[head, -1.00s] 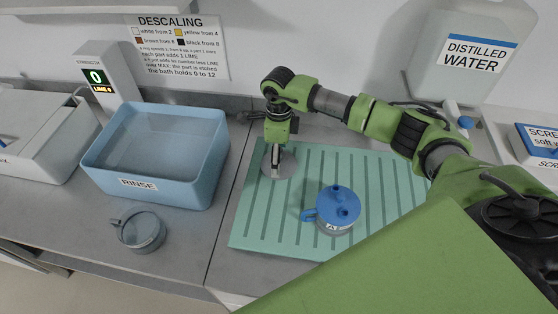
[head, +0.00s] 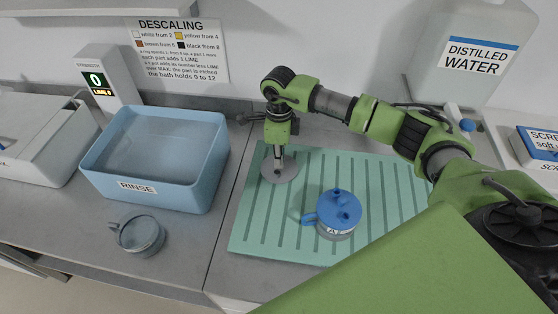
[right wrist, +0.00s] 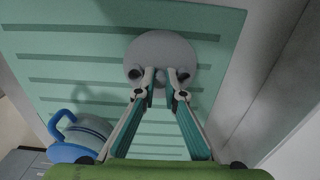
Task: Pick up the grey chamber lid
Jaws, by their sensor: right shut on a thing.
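The grey chamber lid (head: 268,172) is a round grey disc at the far left part of the green ribbed mat (head: 247,225). In the right wrist view the lid (right wrist: 180,48) shows two dark-ended ports on either side of a central knob. My right gripper (head: 279,165) points down over it. In the right wrist view its fingertips (right wrist: 160,78) are shut on the knob. I cannot tell whether the lid touches the mat or is slightly above it. My left gripper is not in view.
A blue-lidded chamber (head: 339,208) with a side handle stands on the mat, right of the grey lid. A distilled water container (head: 470,60) stands at the back right.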

